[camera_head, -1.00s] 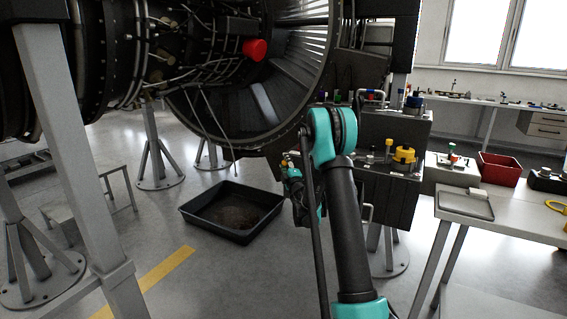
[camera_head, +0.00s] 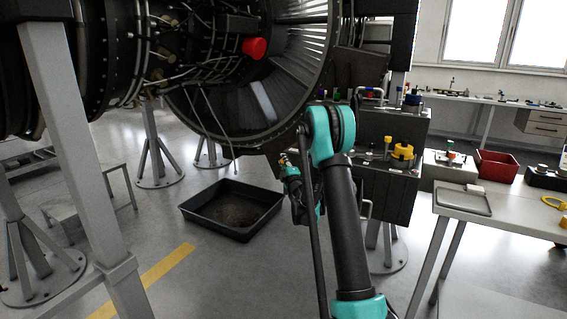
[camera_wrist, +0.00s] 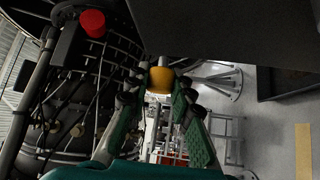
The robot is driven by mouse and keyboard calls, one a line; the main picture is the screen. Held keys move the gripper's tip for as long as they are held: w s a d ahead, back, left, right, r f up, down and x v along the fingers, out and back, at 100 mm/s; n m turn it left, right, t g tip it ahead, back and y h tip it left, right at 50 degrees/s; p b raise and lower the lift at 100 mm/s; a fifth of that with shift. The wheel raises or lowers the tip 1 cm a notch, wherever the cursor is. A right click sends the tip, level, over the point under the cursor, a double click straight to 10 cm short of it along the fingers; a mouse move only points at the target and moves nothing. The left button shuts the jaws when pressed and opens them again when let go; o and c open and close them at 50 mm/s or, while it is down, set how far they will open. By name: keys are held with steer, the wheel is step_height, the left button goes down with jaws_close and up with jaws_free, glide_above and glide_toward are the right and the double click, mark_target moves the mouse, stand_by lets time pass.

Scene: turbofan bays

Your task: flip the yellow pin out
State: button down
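A yellow capped cylinder (camera_wrist: 161,80), likely the yellow pin, shows in the wrist view between and just beyond my fingertips. My gripper (camera_wrist: 156,98) has two fingers with green pads standing apart on either side of it. Contact between pads and yellow part cannot be made out. That view also shows a yellow knob (camera_head: 402,155) and a slimmer yellow-topped peg (camera_head: 388,143) on a dark box, right of my arm. I cannot tell which of these the wrist view shows.
The turbofan with a red cap (camera_head: 254,48) hangs at upper left. A black drip tray (camera_head: 250,235) lies on the floor. The dark box (camera_head: 390,195) stands right of my arm. A workbench (camera_head: 500,225) and a red bin (camera_head: 497,168) are at right.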

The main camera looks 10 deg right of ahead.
steer(key=shift+s+a, duration=0.15)
steer(key=shift+s, duration=0.1)
steer(key=c, duration=1.3)
jaws_free()
steer(key=a+v, duration=0.1)
steer(key=v, duration=0.6)
steer(key=shift+s+d, duration=0.25)
steer(key=shift+d, duration=0.2)
